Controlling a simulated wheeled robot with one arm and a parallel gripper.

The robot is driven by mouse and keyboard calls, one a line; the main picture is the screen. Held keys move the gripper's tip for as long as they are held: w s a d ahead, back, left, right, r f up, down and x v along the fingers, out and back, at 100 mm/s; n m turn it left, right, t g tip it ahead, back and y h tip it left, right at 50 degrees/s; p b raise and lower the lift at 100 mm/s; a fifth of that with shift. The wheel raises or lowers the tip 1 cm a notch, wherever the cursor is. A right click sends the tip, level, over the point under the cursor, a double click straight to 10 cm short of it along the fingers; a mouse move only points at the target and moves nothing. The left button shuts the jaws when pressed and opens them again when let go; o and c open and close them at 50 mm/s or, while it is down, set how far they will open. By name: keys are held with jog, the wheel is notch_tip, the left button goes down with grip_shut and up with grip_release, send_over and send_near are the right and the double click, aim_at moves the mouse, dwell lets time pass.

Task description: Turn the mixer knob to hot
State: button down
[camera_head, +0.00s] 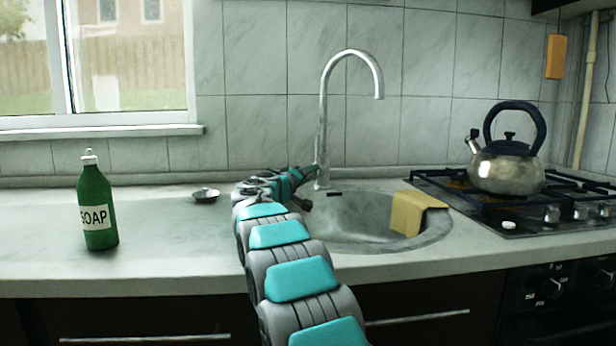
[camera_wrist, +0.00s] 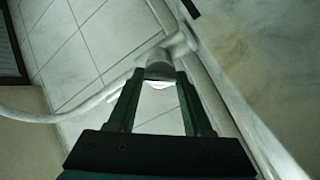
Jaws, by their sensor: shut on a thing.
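The chrome mixer tap (camera_head: 323,120) stands behind the sink, its tall curved spout arching to the right. My gripper (camera_head: 312,172) is at the tap's base, on its left side. In the wrist view the two dark green fingers of my gripper (camera_wrist: 160,82) are closed around the mixer knob (camera_wrist: 160,66), a grey cylinder at the tap's body (camera_wrist: 180,44). In the head view my gripper and arm hide the knob. Any hot or cold marking is not visible.
The steel sink (camera_head: 350,222) has a yellow cloth (camera_head: 415,212) over its right rim. A green soap bottle (camera_head: 96,205) and a small metal dish (camera_head: 206,195) stand on the counter at left. A kettle (camera_head: 507,168) sits on the gas hob at right.

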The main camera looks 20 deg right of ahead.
jog(key=shift+n, duration=0.3)
jog(key=shift+n+p, duration=1.8)
jog(key=shift+n, duration=5.9)
jog(key=shift+c, duration=1.6)
grip_release()
jog(key=shift+a, duration=0.1)
jog(key=b+v, duration=0.1)
jog(key=v, duration=0.6)
jog(key=shift+s+a, duration=0.2)
